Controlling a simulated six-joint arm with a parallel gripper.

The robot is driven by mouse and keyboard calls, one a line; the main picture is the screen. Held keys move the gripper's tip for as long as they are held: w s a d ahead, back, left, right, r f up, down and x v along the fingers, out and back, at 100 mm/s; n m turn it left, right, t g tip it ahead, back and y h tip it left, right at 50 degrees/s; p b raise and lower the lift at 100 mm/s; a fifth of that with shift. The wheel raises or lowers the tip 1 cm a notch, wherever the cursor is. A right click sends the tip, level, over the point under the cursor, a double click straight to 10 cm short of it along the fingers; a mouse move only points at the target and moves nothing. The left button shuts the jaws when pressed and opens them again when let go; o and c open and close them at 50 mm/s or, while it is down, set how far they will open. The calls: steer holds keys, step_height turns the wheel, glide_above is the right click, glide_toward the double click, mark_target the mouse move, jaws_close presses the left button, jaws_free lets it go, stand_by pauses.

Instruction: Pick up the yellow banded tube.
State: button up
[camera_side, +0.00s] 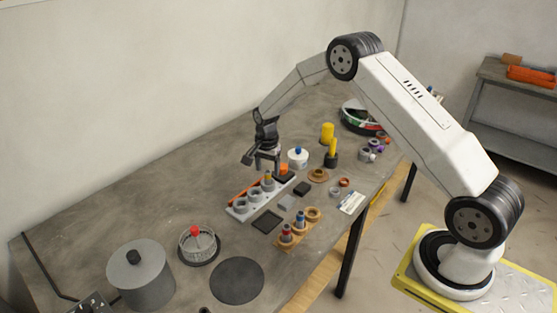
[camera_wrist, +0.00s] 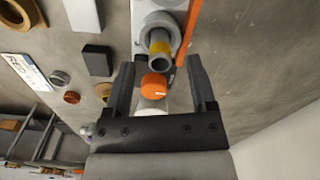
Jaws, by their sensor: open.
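The yellow banded tube (camera_wrist: 159,46) stands in a grey ring holder (camera_wrist: 160,25) at the end of the white rack (camera_wrist: 185,6). In the side view, the tube (camera_side: 268,178) stands at the rack's far end, just below my gripper (camera_side: 264,167). In the wrist view, my gripper (camera_wrist: 161,66) is open, and the tube shows just beyond its fingertips, roughly centred between them. The tube is not held. An orange-capped object (camera_wrist: 154,86) shows between the fingers in that view. The tube's lower end is hidden in the holder.
An orange strip (camera_wrist: 191,30) runs along the rack. A wooden block (camera_side: 314,214) with red and blue banded tubes stands nearer the front edge. A white pot with a blue knob (camera_side: 298,157) and a yellow cylinder (camera_side: 327,132) stand behind.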

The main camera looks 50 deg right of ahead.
mark_target(267, 172)
steer(key=shift+f, duration=1.5)
jaws_close()
